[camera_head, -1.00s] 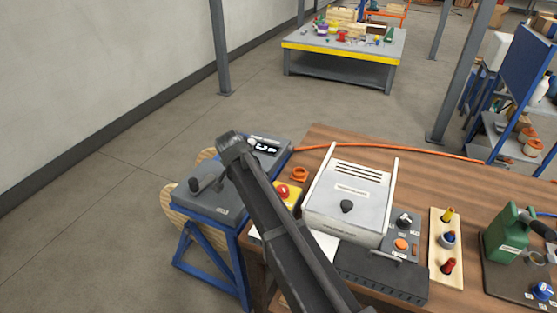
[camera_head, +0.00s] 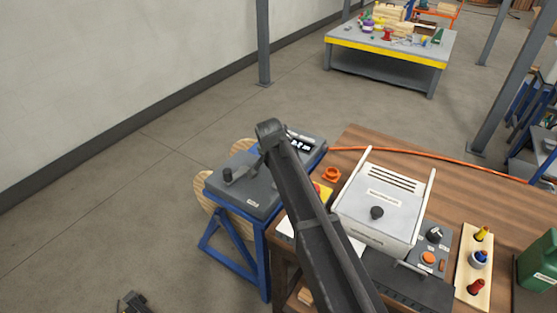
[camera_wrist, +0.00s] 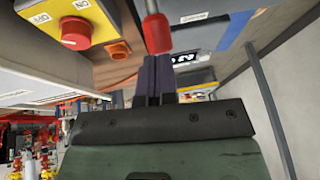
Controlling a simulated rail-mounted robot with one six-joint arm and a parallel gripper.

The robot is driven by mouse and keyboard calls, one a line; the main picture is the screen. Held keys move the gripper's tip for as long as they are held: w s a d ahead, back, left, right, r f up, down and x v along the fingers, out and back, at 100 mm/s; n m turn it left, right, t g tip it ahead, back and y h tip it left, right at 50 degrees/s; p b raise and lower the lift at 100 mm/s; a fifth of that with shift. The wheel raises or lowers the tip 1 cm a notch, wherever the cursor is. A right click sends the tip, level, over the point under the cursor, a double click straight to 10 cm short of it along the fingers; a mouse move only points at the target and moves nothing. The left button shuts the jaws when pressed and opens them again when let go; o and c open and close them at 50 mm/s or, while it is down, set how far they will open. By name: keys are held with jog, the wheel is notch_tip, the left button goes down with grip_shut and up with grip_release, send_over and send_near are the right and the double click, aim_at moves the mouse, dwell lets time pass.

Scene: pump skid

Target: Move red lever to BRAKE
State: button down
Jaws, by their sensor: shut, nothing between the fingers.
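The red lever (camera_wrist: 157,33) shows in the wrist view as a red grip on a grey shaft, close above my gripper (camera_wrist: 155,68). My gripper's two dark fingers are together with nothing between them, and their tips point at the red grip. I cannot tell whether they touch it. In the head view a grey console (camera_head: 262,197) on a blue stand is partly covered by my arm. The red lever and my gripper cannot be made out there. No BRAKE label is readable.
A black-knobbed handle (camera_head: 228,174) stands on the console's left, and a display (camera_head: 300,143) at its back. A white machine (camera_head: 380,210) stands on the wooden bench. The floor left is mostly clear.

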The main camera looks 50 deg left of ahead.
jog(key=w+r+p+v, duration=0.1)
jog(key=w+p+v, duration=0.1)
jog(key=p+v, duration=1.1)
jog(key=shift+r, duration=0.35)
jog(key=shift+s+a, duration=0.1)
jog(key=shift+s, duration=0.05)
jog(key=w+d+f+m+g+b, duration=0.1)
jog(key=d+f, duration=0.1)
jog(key=d, duration=2)
jog(key=w+d+f+m+g+h+b, duration=0.1)
jog(key=d+f+g+b, duration=0.1)
jog(key=d, duration=2.1)
jog(key=w+d+f+m+g+h+b, duration=0.1)
jog(key=d+f+b, duration=0.1)
jog(key=d, duration=2.1)
jog(key=shift+f, duration=0.5)
